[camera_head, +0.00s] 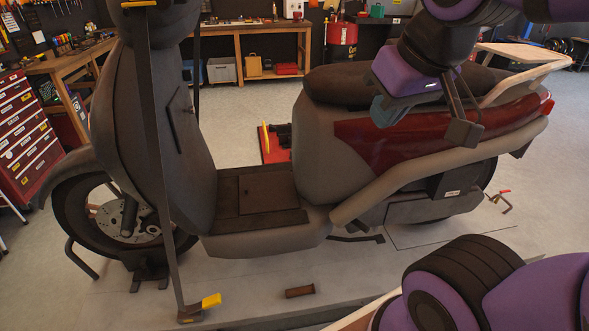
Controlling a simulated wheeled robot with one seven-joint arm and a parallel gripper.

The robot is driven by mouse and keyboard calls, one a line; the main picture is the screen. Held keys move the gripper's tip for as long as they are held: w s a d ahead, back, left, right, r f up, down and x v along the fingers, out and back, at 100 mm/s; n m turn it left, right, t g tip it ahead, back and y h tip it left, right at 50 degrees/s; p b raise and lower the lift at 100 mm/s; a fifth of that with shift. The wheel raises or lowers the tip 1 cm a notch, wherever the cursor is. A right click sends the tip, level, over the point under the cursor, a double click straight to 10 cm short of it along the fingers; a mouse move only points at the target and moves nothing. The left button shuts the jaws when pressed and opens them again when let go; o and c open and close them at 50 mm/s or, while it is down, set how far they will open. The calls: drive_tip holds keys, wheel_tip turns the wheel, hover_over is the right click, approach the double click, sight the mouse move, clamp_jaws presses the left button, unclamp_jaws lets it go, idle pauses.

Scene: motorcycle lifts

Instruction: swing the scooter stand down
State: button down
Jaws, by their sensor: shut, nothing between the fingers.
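The scooter (385,150), grey with dark red side panels, stands side-on across the view, front wheel at the left. A thin dark bar (356,238) shows low under its body, just behind the footboard; it looks like the stand and lies nearly level. Its pivot cannot be made out. My gripper (463,132) is in front of the red rear panel, below the seat and well above and to the right of the bar. Its fingers are shut and hold nothing. I cannot tell whether they touch the panel.
A dark strap (160,150) with a yellow-handled buckle runs down the scooter's front. A brown cylinder (299,291) lies on the grey lift platform (250,285). A red-tipped clamp (500,197) is at the right. A red tool cabinet (28,135) stands left; workbenches line the back.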

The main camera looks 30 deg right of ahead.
drive_tip(key=shift+w, duration=0.1)
drive_tip(key=w+d+f, duration=0.3)
drive_tip(key=w+f, duration=0.1)
drive_tip(key=w, duration=0.5)
drive_tip(key=m+h, duration=0.2)
hover_over(364, 239)
drive_tip(key=s+a, duration=0.1)
drive_tip(key=a, duration=0.5)
wheel_tip(364, 239, down, 33)
drive_tip(key=s+d+f, duration=0.1)
drive_tip(key=s+f, duration=0.2)
drive_tip(key=f, duration=0.3)
drive_tip(key=s+d+f+m, duration=0.1)
drive_tip(key=s+f, duration=0.1)
drive_tip(key=f, duration=0.4)
drive_tip(key=s+d+f, duration=0.1)
drive_tip(key=s+f, duration=0.2)
drive_tip(key=f, duration=0.3)
drive_tip(key=shift+t, duration=0.4)
drive_tip(key=x, duration=0.9)
drive_tip(key=w+x, duration=0.1)
drive_tip(key=x, duration=0.3)
drive_tip(key=shift+w+d, duration=0.1)
